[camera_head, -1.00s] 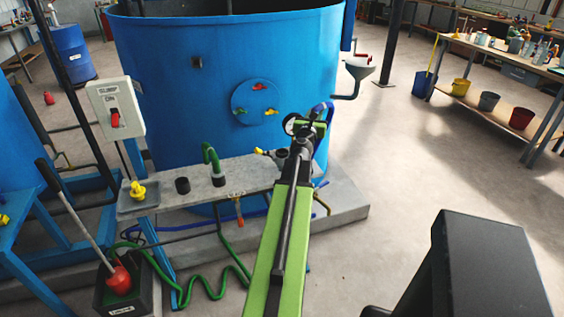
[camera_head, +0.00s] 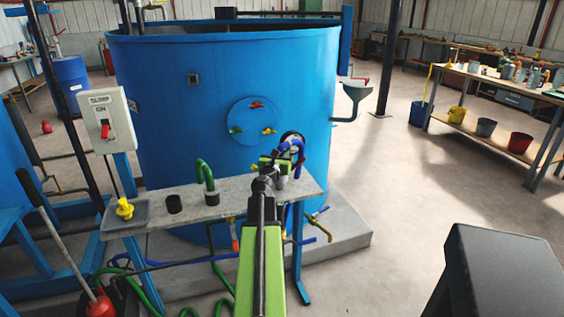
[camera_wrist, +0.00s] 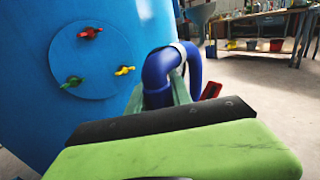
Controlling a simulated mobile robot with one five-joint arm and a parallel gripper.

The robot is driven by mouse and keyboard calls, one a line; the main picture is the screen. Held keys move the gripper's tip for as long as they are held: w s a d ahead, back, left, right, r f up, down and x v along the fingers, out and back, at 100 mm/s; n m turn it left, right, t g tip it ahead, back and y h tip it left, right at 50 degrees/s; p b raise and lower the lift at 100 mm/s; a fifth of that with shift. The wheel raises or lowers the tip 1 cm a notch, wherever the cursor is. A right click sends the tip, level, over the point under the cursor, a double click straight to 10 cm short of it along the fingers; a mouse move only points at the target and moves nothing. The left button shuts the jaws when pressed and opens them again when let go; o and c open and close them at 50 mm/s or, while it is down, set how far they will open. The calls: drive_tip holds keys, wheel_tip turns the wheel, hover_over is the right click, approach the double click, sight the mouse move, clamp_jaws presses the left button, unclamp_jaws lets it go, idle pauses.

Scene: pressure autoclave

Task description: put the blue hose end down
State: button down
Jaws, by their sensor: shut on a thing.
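My gripper (camera_head: 281,160) is shut on the blue hose end (camera_head: 290,147), over the right end of the narrow grey bench (camera_head: 236,199) in front of the big blue tank. The wrist view shows the blue hose end (camera_wrist: 158,72) bent like an elbow between the gripper's fingers (camera_wrist: 160,93), with a pale band at its bend. The hose loops down on the right. Its lower tip is hidden by the fingers and my wrist, so I cannot tell whether it touches the bench.
The blue tank (camera_head: 170,120) with a round plate of coloured handles rises close behind. A funnel (camera_head: 355,97) sticks out at its right.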

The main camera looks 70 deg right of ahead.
drive_tip(key=shift+f, duration=0.5)
drive_tip(key=c, duration=1.1)
unclamp_jaws()
drive_tip(key=shift+c, duration=0.2)
drive_tip(key=shift+r, duration=0.1)
